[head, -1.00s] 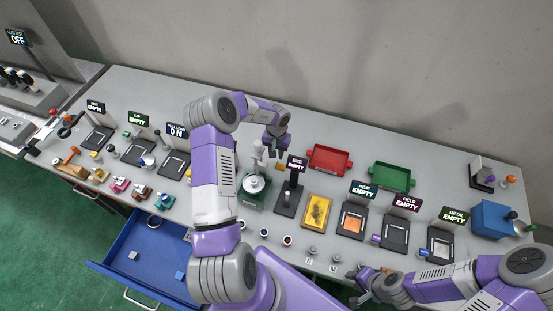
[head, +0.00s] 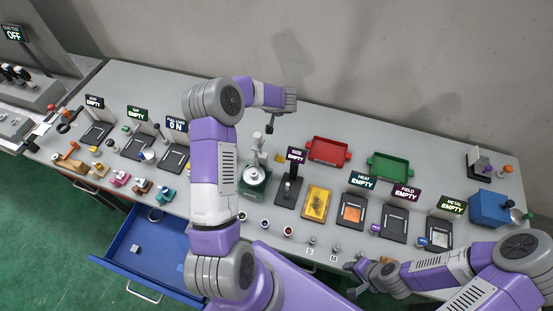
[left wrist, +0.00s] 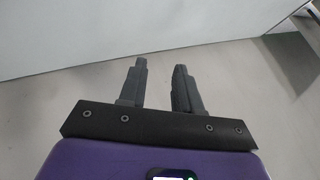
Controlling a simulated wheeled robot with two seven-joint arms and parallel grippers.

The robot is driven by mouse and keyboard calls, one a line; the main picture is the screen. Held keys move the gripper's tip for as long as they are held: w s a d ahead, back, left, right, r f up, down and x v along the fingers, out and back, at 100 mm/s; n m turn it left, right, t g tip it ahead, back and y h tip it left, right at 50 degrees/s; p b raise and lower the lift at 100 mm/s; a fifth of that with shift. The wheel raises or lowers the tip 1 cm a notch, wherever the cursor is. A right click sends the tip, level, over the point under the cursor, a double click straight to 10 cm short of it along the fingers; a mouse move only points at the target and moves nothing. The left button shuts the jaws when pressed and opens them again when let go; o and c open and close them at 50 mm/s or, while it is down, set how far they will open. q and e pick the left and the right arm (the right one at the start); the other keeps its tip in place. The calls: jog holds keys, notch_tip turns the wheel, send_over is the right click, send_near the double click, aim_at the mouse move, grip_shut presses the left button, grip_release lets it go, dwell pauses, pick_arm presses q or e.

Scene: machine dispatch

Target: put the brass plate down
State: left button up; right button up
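A small yellow square (head: 279,158), which looks like the brass plate, lies on the grey bench behind the SIZE sign, just right of the white column of a green-based device. My left gripper (head: 290,101) is up and behind it, clear of it. The left wrist view shows its two fingers (left wrist: 160,78) apart with nothing between them, facing the pale bench and wall. My right gripper (head: 351,280) is at the front edge of the bench, with its fingertips apart and nothing seen between them.
A red tray (head: 327,165) and a green tray (head: 414,167) stand at the back. A yellow tray (head: 329,204), the green-based device (head: 244,188) and several signed stations fill the front. A blue drawer (head: 118,258) is open at lower left. The bench behind the yellow square is clear.

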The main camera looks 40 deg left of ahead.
pick_arm(q)
jog(key=w+r+m+t+y, duration=0.2)
jog(key=w+r+m+t, duration=0.3)
jog(key=w+m+t, duration=0.4)
jog(key=w+d+m+t+h, duration=0.3)
jog(key=w+d+m+h, duration=0.25)
jog(key=m, duration=0.25)
jog(key=s+d+f+m+g+h, duration=0.35)
jog(key=d+f+m+h, duration=0.45)
jog(key=d+m, duration=0.3)
jog(key=m+g+y, duration=0.4)
jog(key=m+g, duration=0.5)
jog(key=g, duration=0.3)
send_over(277, 154)
notch_tip(277, 154, down, 8)
notch_tip(277, 154, down, 7)
jog(key=shift+a, duration=0.1)
jog(key=shift+s, duration=0.1)
grip_shut()
